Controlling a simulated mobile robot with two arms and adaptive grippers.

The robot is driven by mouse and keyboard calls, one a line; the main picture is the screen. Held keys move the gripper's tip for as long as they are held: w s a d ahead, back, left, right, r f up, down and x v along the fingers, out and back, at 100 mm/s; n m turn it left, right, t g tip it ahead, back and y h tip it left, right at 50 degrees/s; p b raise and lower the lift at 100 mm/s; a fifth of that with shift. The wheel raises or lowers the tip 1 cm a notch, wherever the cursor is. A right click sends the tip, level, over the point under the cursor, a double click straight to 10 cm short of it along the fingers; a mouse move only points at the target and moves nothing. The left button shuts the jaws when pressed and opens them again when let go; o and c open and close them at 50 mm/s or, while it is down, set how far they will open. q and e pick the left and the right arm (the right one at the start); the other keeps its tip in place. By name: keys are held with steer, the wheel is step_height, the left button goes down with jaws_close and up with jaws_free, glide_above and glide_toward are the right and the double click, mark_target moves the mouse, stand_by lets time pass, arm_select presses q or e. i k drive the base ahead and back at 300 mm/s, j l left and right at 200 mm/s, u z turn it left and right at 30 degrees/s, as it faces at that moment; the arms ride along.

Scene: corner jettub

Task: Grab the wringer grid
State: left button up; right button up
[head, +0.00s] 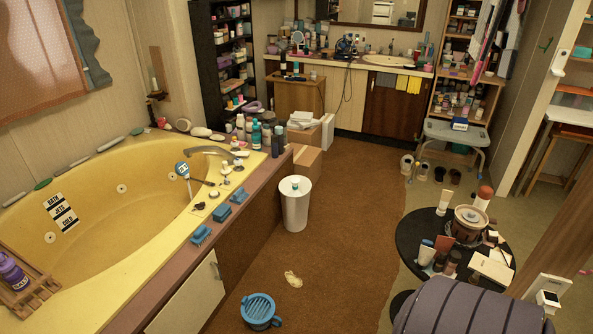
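In the head view, a round blue slatted grid (258,305) shows at the bottom, left of centre, on the brown carpet. It looks like the wringer grid, seated in the top of a small blue bucket (262,326). I cannot tell whether grid and bucket are separate parts. Neither of my grippers is in view.
A yellow corner tub (130,190) with a ledge full of bottles fills the left side. A white bin (296,205) stands beside it. A pale crumpled thing (293,279) lies near the bucket. A black round table (410,235) and a striped grey chair (465,308) stand right. Middle carpet is clear.

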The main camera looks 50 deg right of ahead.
mark_target(246, 300)
steer(key=z, duration=1.15)
steer(key=i+j+z, duration=0.15)
steer(key=i, duration=0.15)
steer(key=i+j+z, duration=0.1)
steer(key=i, duration=0.25)
